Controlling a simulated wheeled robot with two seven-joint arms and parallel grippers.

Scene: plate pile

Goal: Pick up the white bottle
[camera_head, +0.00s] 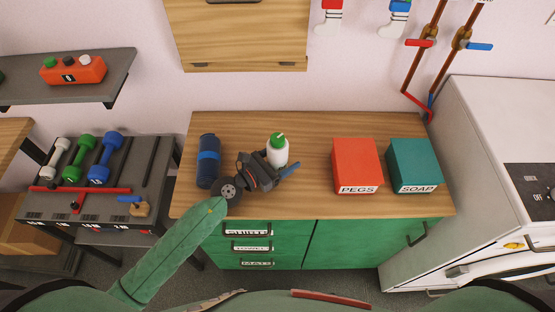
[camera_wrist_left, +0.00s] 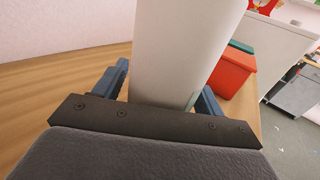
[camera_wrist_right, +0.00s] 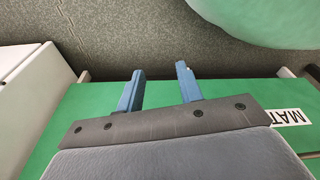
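The white bottle (camera_head: 277,152) with a green cap stands upright on the wooden countertop (camera_head: 300,185). In the left wrist view the white bottle (camera_wrist_left: 180,50) fills the space between the fingers of my left gripper (camera_wrist_left: 165,95). My left gripper also shows in the head view (camera_head: 276,168), at the bottle's lower part. Its fingers are spread on either side of the bottle; a gap shows near the left finger. My right gripper (camera_wrist_right: 160,88) is open and empty in front of the green cabinet, below the countertop; it is not visible in the head view.
A red PEGS box (camera_head: 356,165) and a teal SOAP box (camera_head: 414,165) stand to the right. Bare countertop lies between the bottle and the red box. A dumbbell rack (camera_head: 90,195) is at left.

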